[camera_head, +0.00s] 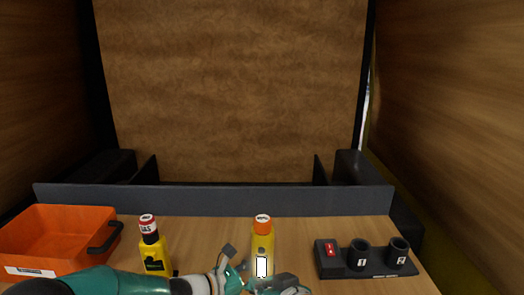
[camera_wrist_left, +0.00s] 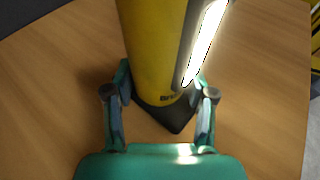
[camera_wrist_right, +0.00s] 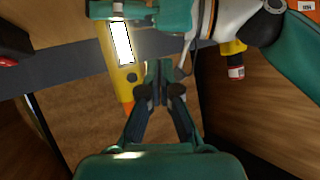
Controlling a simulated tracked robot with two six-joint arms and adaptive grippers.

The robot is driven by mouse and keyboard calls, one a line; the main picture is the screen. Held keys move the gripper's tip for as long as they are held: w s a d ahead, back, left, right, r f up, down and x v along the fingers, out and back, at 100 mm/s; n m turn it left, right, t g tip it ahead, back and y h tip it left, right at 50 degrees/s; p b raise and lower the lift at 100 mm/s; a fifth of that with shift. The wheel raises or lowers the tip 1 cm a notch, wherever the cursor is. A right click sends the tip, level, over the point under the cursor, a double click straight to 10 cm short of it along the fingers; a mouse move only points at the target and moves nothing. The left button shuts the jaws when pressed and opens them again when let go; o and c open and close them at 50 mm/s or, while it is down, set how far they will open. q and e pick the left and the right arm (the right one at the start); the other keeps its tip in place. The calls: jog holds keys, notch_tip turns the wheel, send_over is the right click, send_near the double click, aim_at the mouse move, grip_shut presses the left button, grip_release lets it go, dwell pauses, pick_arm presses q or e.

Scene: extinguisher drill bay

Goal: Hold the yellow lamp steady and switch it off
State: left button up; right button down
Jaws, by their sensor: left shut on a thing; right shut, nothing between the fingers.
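The yellow lamp (camera_head: 263,243) stands upright on the table, with an orange cap and a bright white panel that looks lit. My left gripper (camera_wrist_left: 161,78) is shut on the lamp's lower body, one finger on each side, just above its dark base. In the right wrist view the lamp (camera_wrist_right: 130,90) appears upside down, with a dark round button (camera_wrist_right: 131,77) between the panel and the cap. My right gripper (camera_wrist_right: 160,66) is shut and empty beside the lamp there, apart from it in the picture.
A yellow gas detector (camera_head: 154,258) with a red-and-white top stands left of the lamp. An orange bin (camera_head: 60,228) is at the far left. A black block (camera_head: 333,268) with a red switch and two numbered cups is at the right. A dark low wall (camera_head: 215,198) closes the back.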

aim_at(262, 262)
pick_arm(q)
jog(key=shift+f, duration=0.1)
pick_arm(e)
jog(key=shift+w+d, duration=0.15)
jog(key=shift+w, duration=1.35)
jog(key=shift+w+d, duration=0.15)
jog(key=shift+w, duration=1.35)
jog(key=shift+w, duration=0.15)
jog(key=shift+w, duration=0.3)
jog(key=shift+r, duration=0.1)
jog(key=shift+s, duration=0.45)
jog(key=s, duration=0.6)
jog(key=shift+a, duration=0.3)
